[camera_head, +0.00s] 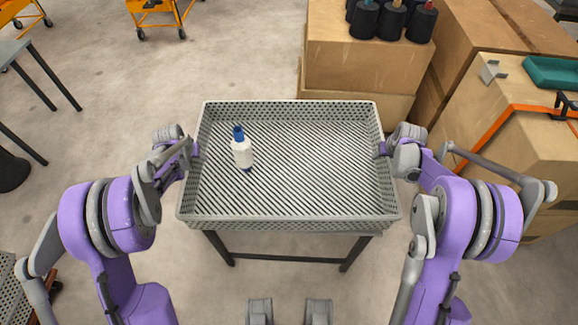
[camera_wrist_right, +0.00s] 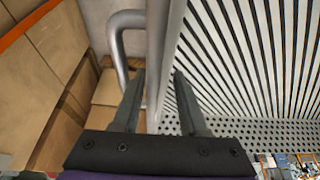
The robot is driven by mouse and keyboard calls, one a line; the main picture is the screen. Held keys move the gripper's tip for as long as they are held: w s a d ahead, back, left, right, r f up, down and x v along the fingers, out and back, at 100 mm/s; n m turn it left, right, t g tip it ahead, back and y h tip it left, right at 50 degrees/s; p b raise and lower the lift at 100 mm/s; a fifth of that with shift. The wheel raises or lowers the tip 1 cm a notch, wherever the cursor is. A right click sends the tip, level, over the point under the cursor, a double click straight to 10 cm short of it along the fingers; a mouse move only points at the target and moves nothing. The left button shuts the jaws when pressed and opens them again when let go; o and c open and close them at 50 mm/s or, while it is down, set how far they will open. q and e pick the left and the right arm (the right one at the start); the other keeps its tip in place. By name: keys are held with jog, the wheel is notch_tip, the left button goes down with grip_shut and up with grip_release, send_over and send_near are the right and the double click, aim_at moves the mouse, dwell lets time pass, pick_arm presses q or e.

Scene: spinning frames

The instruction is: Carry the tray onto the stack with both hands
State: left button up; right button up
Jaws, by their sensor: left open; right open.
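My right gripper (camera_head: 383,149) is at the right wall. In the right wrist view, its two fingers (camera_wrist_right: 158,88) are apart, with the tray's rim (camera_wrist_right: 158,50) showing between them and a bent grey handle bar (camera_wrist_right: 122,42) beside it. I cannot tell which thing is the stack.
Cardboard boxes (camera_head: 350,60) stand behind the tray, with dark spools (camera_head: 392,22) on top. More boxes (camera_head: 480,130) with an orange strap and a teal bin (camera_head: 553,72) are at the right. Open floor (camera_head: 130,85) lies to the left. A perforated grey thing (camera_head: 8,290) shows at lower left.

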pick_arm(q)
grip_shut()
pick_arm(e)
grip_shut()
pick_arm(q)
jog(key=shift+r, duration=0.1)
pick_arm(e)
jog(key=shift+r, duration=0.1)
dwell(1.0)
